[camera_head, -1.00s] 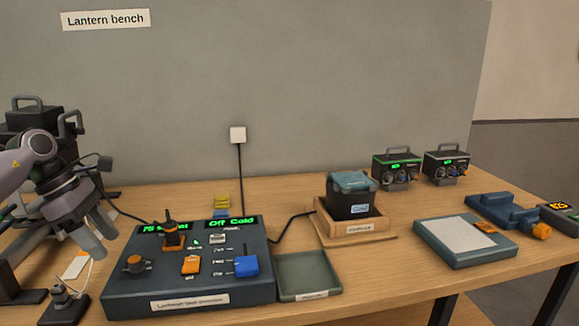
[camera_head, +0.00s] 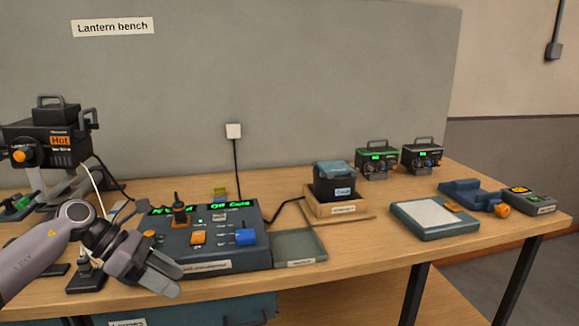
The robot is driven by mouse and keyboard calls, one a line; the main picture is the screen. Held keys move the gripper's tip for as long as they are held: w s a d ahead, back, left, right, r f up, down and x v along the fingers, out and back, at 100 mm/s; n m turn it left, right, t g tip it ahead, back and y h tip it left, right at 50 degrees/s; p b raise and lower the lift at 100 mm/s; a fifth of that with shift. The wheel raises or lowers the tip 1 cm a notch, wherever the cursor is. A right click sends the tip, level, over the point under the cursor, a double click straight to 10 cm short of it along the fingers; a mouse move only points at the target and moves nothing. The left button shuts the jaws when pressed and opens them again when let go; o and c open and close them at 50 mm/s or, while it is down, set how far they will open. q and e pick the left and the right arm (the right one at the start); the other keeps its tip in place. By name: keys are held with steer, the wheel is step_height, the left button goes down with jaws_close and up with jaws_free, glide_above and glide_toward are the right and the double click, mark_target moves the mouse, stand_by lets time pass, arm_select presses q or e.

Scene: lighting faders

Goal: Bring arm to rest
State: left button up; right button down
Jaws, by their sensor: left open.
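My left gripper (camera_head: 172,274) comes in from the lower left in the head view. Its jaws are open and empty, in front of the left part of the dark control console (camera_head: 222,266). The gripper hides the console's left front corner. The console has lit green displays, an orange slider knob (camera_head: 198,238), a blue slider knob (camera_head: 246,237) and a black lever on an orange base (camera_head: 180,217). I cannot tell whether the gripper touches the console. My right gripper is not in view.
A lamp unit labelled Hot (camera_head: 50,142) stands at the back left. Right of the console are an empty green tray (camera_head: 299,260), a dark box in a wooden holder (camera_head: 366,206), two small power units (camera_head: 377,160) and a flat pad (camera_head: 470,228). The table's front edge (camera_head: 400,258) is clear.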

arm_select(q)
steer(key=s+d+f+n+t+h, duration=0.2)
steer(key=s+d+n+t+h, duration=0.15)
steer(key=d+n, duration=0.4)
steer(key=s+d+f+n+t+h, duration=0.2)
steer(key=d+n+t+h, duration=0.25)
steer(key=d+n, duration=0.3)
steer(key=s+a+f+n+y, duration=0.4)
steer(key=s+f+n+y, duration=0.1)
steer(key=n, duration=0.6)
steer(key=s+a+f+n+t+y+p, duration=0.1)
steer(key=s+a+f+n+y, duration=0.2)
steer(key=s+f+n+y, duration=0.2)
steer(key=s+a+f+n+y, duration=0.4)
steer(key=s+f+n, duration=0.6)
steer(key=n, duration=0.6)
steer(key=shift+s+a+f+n+y, duration=0.2)
steer(key=shift+a+f+n+y, duration=0.2)
steer(key=shift+f+y, duration=0.3)
